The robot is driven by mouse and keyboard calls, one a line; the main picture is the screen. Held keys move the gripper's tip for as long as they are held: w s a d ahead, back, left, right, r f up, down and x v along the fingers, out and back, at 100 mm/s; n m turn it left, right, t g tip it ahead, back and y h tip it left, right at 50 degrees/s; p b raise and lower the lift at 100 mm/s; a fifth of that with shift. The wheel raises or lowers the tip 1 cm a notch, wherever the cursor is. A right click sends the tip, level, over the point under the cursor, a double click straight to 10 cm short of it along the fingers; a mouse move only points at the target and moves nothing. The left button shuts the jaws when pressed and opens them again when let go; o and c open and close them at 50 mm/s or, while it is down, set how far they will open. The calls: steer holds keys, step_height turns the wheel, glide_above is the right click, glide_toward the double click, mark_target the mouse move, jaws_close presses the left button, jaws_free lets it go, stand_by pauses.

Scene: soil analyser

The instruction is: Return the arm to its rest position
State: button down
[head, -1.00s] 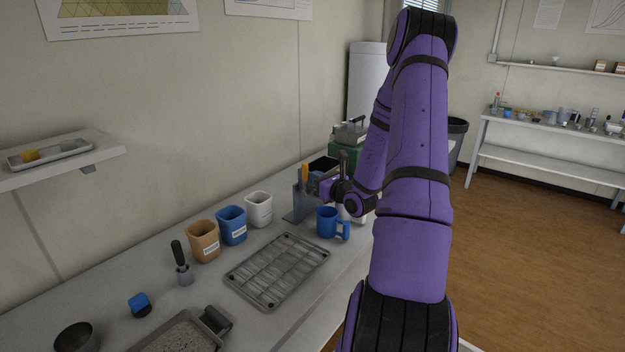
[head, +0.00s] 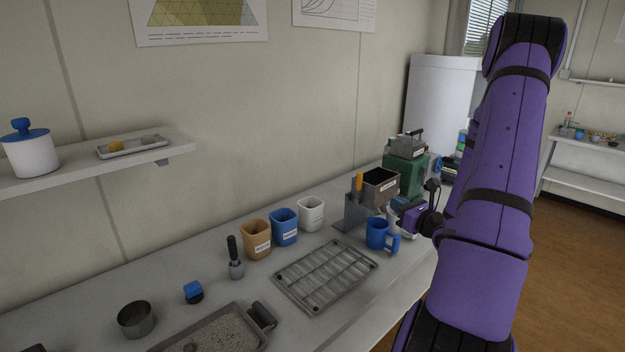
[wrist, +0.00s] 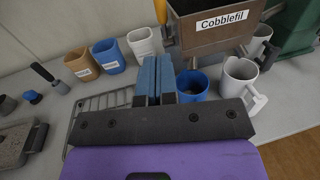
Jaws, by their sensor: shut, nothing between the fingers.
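My arm (head: 495,170), purple and black, stretches along the right of the head view. My gripper (wrist: 154,82) shows in the wrist view with its two blue fingers pressed together and nothing between them. In the head view its purple body is beside the blue mug (head: 376,234), to the right, above the bench, and its fingertips are hard to make out. In the wrist view the blue mug (wrist: 192,84) and a white mug (wrist: 238,80) lie right of the fingers, apart from them.
A brown bin (wrist: 215,45) labelled Cobblefil stands beyond the fingers. A green machine (head: 405,174) is behind it. A wire rack (head: 325,275), several cups, a scoop (head: 236,262) and a soil tray (head: 215,335) occupy the bench (head: 75,300). Open floor (head: 575,265) lies right.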

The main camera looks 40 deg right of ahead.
steer(key=w+a+r+n+g+y, duration=0.1)
steer(key=a+r+n+g+y, duration=0.55)
steer(key=a, duration=0.75)
steer(key=w+a+r+n+g+y, duration=0.2)
steer(key=a+r+n+g+y, duration=0.35)
steer(key=a+n, duration=0.7)
steer(key=s+a+r+n+g+h, duration=0.3)
steer(key=s+a+r+n+g, duration=0.15)
steer(key=s+a+n, duration=0.55)
steer(key=s+r+n+t+h, duration=0.3)
steer(key=s+r+n+h, duration=0.4)
steer(key=n, duration=0.1)
steer(key=shift+s+d, duration=0.2)
steer(key=shift+d, duration=0.1)
steer(key=shift+r+t, duration=0.1)
steer(key=shift+t, duration=0.15)
